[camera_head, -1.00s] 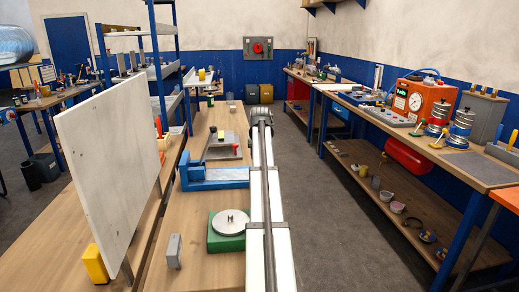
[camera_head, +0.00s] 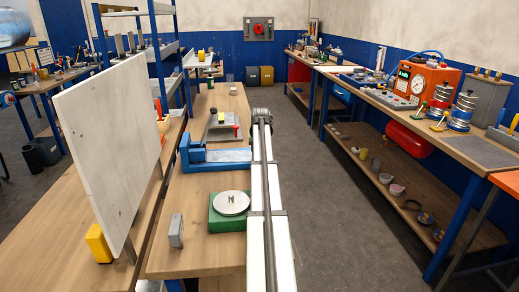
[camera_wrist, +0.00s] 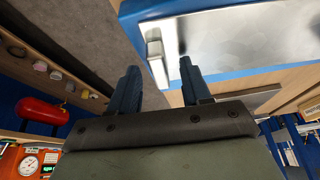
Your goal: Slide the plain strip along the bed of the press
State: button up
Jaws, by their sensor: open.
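The blue press (camera_head: 215,160) stands on the left bench in the head view. In the wrist view a blue body with a shiny metal bed (camera_wrist: 235,45) fills the upper right. A small silver upright piece (camera_wrist: 155,48) stands at the bed's left end; I cannot tell whether it belongs to the plain strip. My gripper (camera_wrist: 158,72) is open, its two dark blue fingers apart, with that silver piece showing beyond the gap. Contact is not clear. In the head view my arm's end is at the press's right, and its fingers are hidden.
A green base with a round disc (camera_head: 232,202) and a small grey box (camera_head: 176,230) stand nearer on the bench. A tall white board (camera_head: 110,150) rises at the left. The aisle floor at the right is clear.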

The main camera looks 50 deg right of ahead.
jog(key=shift+c, duration=0.5)
grip_shut()
jog(key=shift+w+a, duration=0.1)
jog(key=shift+w, duration=0.05)
jog(key=shift+w+a, duration=0.65)
jog(key=shift+w, duration=0.2)
jog(key=shift+c, duration=1.4)
grip_release()
jog(key=shift+a, duration=0.1)
jog(key=o, duration=0.4)
jog(key=shift+c, duration=0.2)
jog(key=shift+s, duration=0.1)
jog(key=shift+r, duration=0.1)
